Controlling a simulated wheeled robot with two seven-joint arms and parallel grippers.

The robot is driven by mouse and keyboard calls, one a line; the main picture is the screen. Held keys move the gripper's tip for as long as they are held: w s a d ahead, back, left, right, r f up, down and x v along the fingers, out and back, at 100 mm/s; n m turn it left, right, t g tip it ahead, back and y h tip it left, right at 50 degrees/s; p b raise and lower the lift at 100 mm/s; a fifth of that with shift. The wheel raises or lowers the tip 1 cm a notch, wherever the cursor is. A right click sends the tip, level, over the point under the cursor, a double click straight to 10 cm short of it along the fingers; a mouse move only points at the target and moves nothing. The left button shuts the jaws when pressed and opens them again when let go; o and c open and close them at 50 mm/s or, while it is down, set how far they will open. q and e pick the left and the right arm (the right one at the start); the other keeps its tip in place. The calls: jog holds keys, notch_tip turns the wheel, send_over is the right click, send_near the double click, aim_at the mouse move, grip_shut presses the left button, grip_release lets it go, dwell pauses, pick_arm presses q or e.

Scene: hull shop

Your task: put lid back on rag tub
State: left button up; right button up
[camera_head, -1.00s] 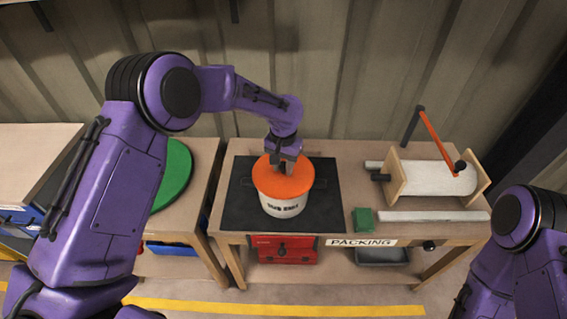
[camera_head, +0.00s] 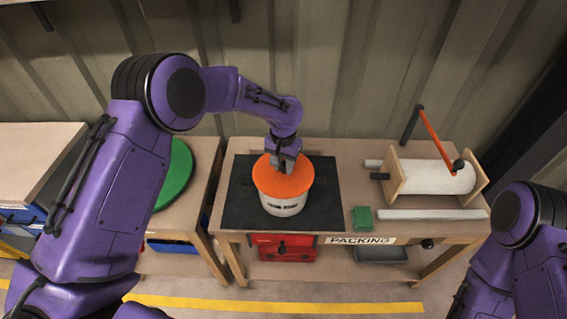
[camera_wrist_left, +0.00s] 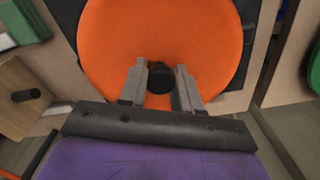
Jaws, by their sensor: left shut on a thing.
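The orange lid (camera_head: 285,183) covers the mouth of the white rag tub (camera_head: 283,206), looking level and roughly centred. I cannot tell from above whether it is fully seated. The tub stands upright on a black mat (camera_head: 240,210), its printed label partly under the lid's edge. My left gripper (camera_head: 284,164) reaches down from above and is shut on the lid's dark knob. In the left wrist view the knob (camera_wrist_left: 159,79) sits between the two grey fingers, with the orange lid (camera_wrist_left: 160,30) beyond. My right arm shows at the lower right, but its gripper is out of view.
A green block (camera_head: 362,218) and a long pale bar (camera_head: 430,215) lie right of the mat. A roll holder with a white roll (camera_head: 430,177) stands behind them. A green disc (camera_head: 174,175) lies on the left table. A red box (camera_head: 284,247) sits below the bench.

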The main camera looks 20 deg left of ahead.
pick_arm(q)
jog(key=shift+p, duration=0.45)
dwell(0.3)
dwell(0.3)
jog(key=o, duration=1.6)
notch_tip(320, 180, up, 7)
jog(key=p, duration=0.7)
grip_shut()
